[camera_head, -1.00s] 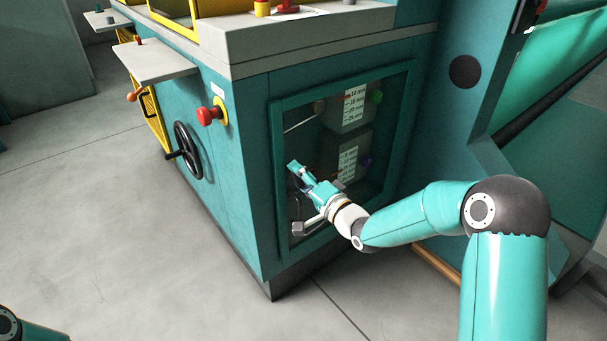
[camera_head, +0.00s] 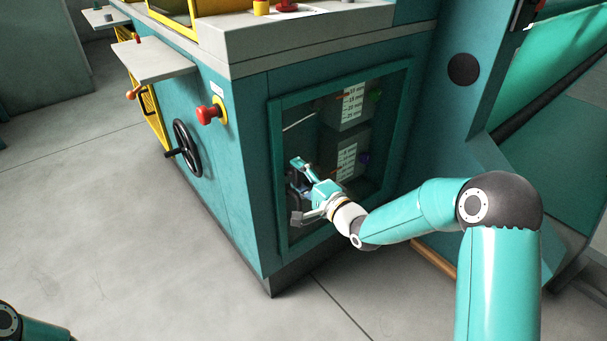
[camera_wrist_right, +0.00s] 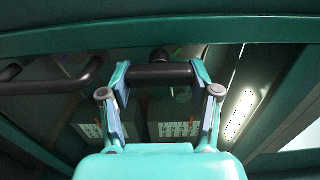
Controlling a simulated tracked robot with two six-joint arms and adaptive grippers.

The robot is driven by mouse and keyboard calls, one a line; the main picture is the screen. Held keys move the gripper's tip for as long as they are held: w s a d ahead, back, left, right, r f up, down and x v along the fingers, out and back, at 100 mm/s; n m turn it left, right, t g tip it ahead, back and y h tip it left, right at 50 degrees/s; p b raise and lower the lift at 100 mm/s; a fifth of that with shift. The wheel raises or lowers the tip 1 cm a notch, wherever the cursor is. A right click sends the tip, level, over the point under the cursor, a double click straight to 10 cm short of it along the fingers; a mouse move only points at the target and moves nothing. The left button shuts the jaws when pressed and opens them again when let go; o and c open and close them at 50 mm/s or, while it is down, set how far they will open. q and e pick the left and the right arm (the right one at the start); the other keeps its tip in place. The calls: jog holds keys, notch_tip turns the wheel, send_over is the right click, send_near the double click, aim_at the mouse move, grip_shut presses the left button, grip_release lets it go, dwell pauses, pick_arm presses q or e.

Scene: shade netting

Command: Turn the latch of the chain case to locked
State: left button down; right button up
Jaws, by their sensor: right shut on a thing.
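The chain case (camera_head: 272,160) is a teal-framed recess in the front of the machine, with scale plates inside. My right gripper (camera_head: 297,190) is at its lower left. In the right wrist view my gripper's two fingers (camera_wrist_right: 160,82) are shut on a dark horizontal bar (camera_wrist_right: 160,74), which appears to be the latch's handle. The bar spans from one finger to the other. In the head view my fingers and wrist mostly hide the latch, so its setting cannot be read. My left gripper is out of view.
A red knob (camera_head: 208,115) and a black handwheel (camera_head: 187,148) are on the machine's left side. Scale plates (camera_head: 352,105) sit behind the frame. A dark bent rod (camera_wrist_right: 50,80) passes left of the fingers in the wrist view. The floor (camera_head: 90,230) at left is clear.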

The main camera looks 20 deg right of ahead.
jog(key=o, duration=1)
jog(key=shift+d+f, duration=0.15)
jog(key=shift+d, duration=0.15)
jog(key=shift+o, duration=0.8)
jog(key=shift+a, duration=0.15)
jog(key=v, duration=1.2)
